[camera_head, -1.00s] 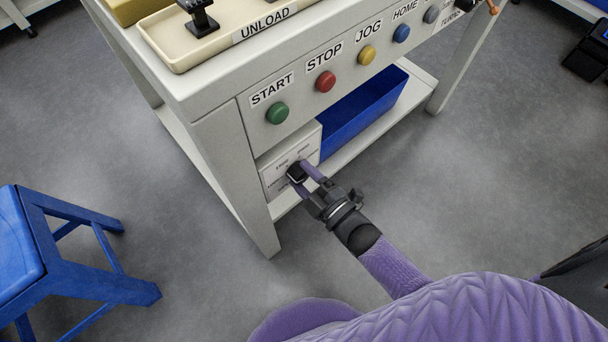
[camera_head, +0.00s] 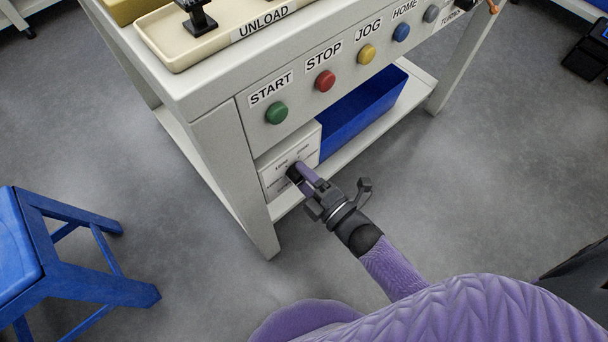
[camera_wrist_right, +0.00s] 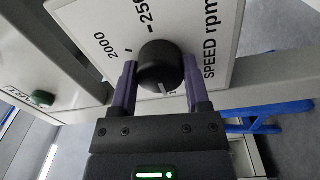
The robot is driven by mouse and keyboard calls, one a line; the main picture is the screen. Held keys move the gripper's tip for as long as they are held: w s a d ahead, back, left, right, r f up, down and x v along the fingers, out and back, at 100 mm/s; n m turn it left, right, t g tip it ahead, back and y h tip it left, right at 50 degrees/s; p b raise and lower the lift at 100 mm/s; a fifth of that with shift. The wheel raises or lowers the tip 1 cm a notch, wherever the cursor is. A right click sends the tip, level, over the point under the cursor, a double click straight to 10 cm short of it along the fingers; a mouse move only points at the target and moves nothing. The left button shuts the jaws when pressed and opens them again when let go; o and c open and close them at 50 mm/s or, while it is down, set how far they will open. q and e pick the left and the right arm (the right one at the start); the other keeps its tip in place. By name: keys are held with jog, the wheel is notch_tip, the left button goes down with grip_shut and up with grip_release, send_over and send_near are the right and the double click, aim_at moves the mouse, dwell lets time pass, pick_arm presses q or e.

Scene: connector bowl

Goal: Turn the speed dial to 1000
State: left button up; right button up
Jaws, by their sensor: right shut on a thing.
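The speed dial is a round black knob (camera_wrist_right: 158,62) on a white panel (camera_wrist_right: 210,20) printed "SPEED rpm". In the right wrist view, "2000" and "2500" show at the upper left and top of the panel. A short pale pointer line on the knob faces the bottom of that view. The lower numbers are hidden, so I cannot read the setting. My right gripper (camera_wrist_right: 160,72) is shut on the knob, one purple finger on each side. In the head view, the gripper (camera_head: 299,175) reaches the white dial box (camera_head: 305,145) under the bench. My left gripper is not in view.
The bench front above the dial box has START (camera_head: 277,113), STOP (camera_head: 325,81), JOG (camera_head: 367,54) and HOME (camera_head: 401,33) buttons. A blue bin (camera_head: 360,115) stands right of the box on the lower shelf. A blue stool (camera_head: 70,250) is at left. Floor before the bench is clear.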

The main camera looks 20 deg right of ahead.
jog(key=o, duration=1.3)
pick_arm(q)
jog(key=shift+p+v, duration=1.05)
jog(key=shift+p, duration=0.15)
pick_arm(e)
jog(key=v, duration=1)
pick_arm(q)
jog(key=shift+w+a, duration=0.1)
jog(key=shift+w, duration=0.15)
